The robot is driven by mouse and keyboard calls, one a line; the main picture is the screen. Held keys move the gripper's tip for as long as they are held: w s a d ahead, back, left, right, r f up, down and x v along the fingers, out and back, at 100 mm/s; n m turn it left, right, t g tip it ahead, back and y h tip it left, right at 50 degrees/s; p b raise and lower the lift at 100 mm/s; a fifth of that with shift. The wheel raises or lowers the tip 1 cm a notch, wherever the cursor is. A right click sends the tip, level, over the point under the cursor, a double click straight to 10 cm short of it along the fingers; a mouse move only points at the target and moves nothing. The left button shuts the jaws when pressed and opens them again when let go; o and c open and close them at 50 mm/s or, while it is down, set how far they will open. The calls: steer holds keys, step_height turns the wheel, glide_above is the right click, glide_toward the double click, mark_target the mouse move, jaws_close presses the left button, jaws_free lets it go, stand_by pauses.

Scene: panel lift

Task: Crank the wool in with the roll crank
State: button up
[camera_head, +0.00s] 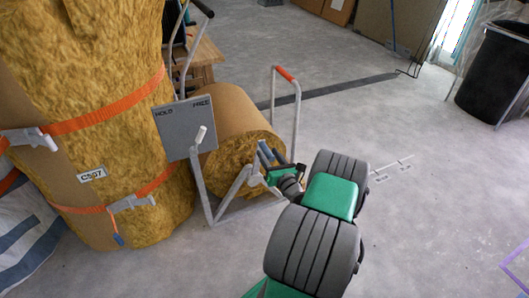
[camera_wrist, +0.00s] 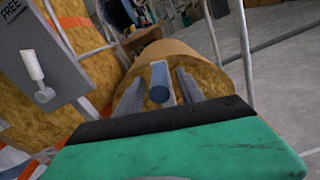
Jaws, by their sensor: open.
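The roll of wool (camera_head: 245,158) lies on its side in a metal frame, with brown facing around mustard wool; it also shows in the wrist view (camera_wrist: 208,72). My gripper (camera_head: 264,155) is open in front of the roll's end face. In the wrist view, a blue-ended grey cylinder (camera_wrist: 160,84), seemingly the crank's handle, lies between the two fingers of my gripper (camera_wrist: 158,92). I cannot tell whether either finger touches it. The rest of the crank is hard to make out behind my gripper.
A grey plate (camera_head: 178,130) marked HOLD and FREE carries a white lever (camera_head: 200,135) tilted toward FREE. A tall strapped wool bale (camera_head: 85,100) stands left. A frame handle (camera_head: 285,75) with red grip rises behind the roll.

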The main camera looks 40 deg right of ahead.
steer(key=shift+x, duration=1.45)
steer(key=shift+c, duration=0.5)
jaws_close()
